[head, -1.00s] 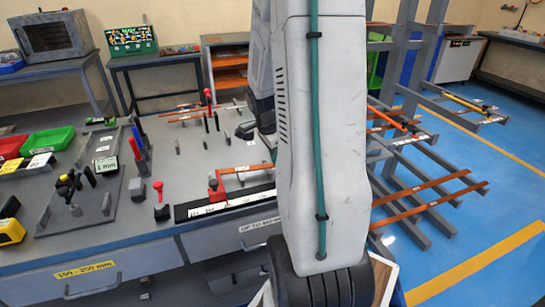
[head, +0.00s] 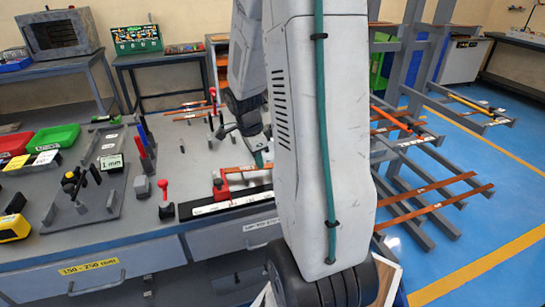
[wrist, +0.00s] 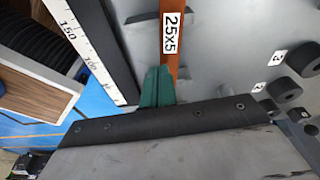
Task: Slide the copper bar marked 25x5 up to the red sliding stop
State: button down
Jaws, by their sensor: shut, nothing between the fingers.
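The copper bar marked 25x5 (wrist: 173,55) lies on the grey bench, its white label showing in the wrist view. In the head view a short stretch of the bar (head: 241,169) shows beside the red sliding stop (head: 220,187), which stands at the scale. The stop is not in the wrist view. My gripper (wrist: 157,87) has green fingers pressed together, low at the bar beyond its label. They cover part of it; I cannot tell whether they touch it. In the head view the fingertips (head: 258,159) are at the bar's right part, right of the stop.
A black-and-white scale (head: 225,203) runs along the bench front. A red-knobbed lever (head: 165,198) stands left of it. Several round dark posts (wrist: 285,90) stand right of the bar. A rack with copper bars (head: 440,195) stands at right, beyond my arm.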

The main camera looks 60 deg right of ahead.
jog(key=w+a, duration=0.2)
jog(key=a, duration=0.1)
jog(key=w+a, duration=0.1)
jog(key=a, duration=0.1)
jog(key=shift+a+r, duration=0.2)
jog(key=shift+r, duration=0.1)
jog(key=s+a+r+n+t, duration=0.1)
jog(key=s+a+r+n, duration=0.7)
jog(key=a+n, duration=0.3)
jog(key=s+a+r+n+t+y, duration=0.1)
jog(key=s+a+r+n, duration=0.8)
jog(key=a+n, duration=0.2)
jog(key=shift+n+y, duration=0.3)
jog(key=shift+n, duration=0.9)
